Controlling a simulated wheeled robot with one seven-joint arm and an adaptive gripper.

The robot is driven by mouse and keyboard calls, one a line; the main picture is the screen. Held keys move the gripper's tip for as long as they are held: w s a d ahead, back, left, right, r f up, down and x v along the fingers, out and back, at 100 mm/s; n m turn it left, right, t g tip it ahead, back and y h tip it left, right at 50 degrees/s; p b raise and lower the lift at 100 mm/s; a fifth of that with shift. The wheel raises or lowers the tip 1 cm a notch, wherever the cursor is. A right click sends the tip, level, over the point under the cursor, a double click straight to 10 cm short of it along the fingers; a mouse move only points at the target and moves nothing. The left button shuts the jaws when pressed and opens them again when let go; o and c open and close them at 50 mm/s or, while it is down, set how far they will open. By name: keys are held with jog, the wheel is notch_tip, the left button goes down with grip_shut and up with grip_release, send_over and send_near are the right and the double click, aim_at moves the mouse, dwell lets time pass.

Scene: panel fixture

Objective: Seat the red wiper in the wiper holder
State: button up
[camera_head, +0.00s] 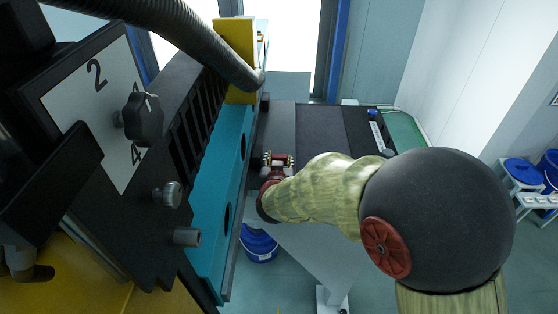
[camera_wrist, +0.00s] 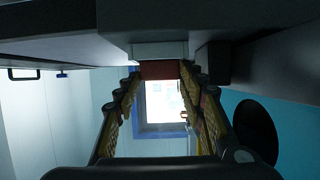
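My gripper (camera_wrist: 160,84) has its two yellow-padded fingers spread wide apart in the wrist view. A dull red block (camera_wrist: 160,70), which may be the red wiper, shows between and just beyond the fingertips, under a pale block. I cannot tell whether the fingers touch it. In the head view my gripper (camera_head: 278,160) is small and partly hidden by my own arm, beside the left edge of a dark-topped bench. No wiper is clear there. I cannot identify the wiper holder for certain in either view.
A teal panel (camera_head: 209,215) with dark round holes stands left of my gripper and shows at right in the wrist view. A black numbered plate with knobs (camera_head: 143,118) is nearer. A dark overhang (camera_wrist: 65,38) spans the wrist view's top. A blue bucket (camera_head: 258,246) stands below.

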jog(key=o, duration=0.4)
jog(key=shift+s+r, duration=0.1)
jog(key=shift+r, duration=0.1)
jog(key=s+d+r+n+g+y, duration=0.1)
jog(key=s+d+r+g+y, duration=0.1)
jog(key=s+r, duration=0.55)
jog(key=s+d+r+n+g+y, duration=0.15)
jog(key=s+r, duration=0.25)
jog(key=s, duration=0.6)
jog(key=s+d+f+m+g+h, duration=0.1)
jog(key=s+d+m+g+h, duration=0.1)
jog(key=s+d, duration=1.4)
jog(key=shift+s+f+g+h, duration=0.3)
jog(key=shift+s+g+h, duration=0.25)
jog(key=shift+s+g, duration=0.55)
